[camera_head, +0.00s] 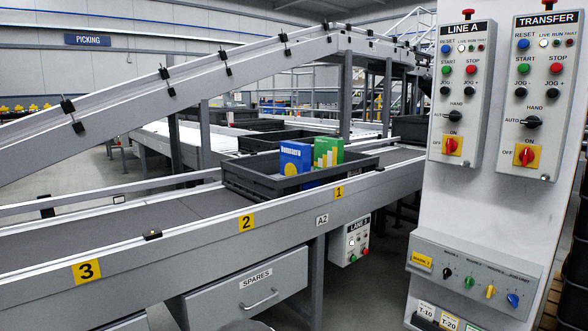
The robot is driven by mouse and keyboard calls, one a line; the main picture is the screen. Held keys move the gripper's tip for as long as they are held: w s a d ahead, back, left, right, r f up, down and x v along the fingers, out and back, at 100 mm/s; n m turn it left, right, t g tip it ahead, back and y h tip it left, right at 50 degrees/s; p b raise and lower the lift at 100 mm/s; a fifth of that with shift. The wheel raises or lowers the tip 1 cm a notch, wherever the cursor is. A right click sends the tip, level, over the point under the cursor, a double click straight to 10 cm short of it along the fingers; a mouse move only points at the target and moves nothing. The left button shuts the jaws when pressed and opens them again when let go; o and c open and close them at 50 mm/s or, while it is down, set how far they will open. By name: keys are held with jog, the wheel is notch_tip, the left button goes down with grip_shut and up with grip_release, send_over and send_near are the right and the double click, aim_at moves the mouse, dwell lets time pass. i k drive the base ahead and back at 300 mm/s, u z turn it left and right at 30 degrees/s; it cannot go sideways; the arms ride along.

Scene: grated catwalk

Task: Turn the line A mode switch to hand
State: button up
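The LINE A panel (461,95) is a grey box on the white column at the right. Its mode switch (451,115) is a black knob in the middle of the panel, with AUTO marked at its left and HAND above it. The knob appears to point left toward AUTO, though it is small in the picture. Below it is a red ON/OFF switch (451,146) on a yellow plate; above it are a blue RESET, a green START, a red STOP and two black JOG buttons. My gripper is not in view.
A similar TRANSFER panel (546,95) with its own black mode knob (533,122) hangs close at the right. A lower box (472,272) with several small coloured knobs juts from the column. A conveyor (200,230) with a dark crate (262,184) fills the left.

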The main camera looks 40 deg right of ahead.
aim_at(454, 116)
jog(key=z, duration=1.75)
jog(key=i, duration=0.7)
jog(key=z, duration=0.1)
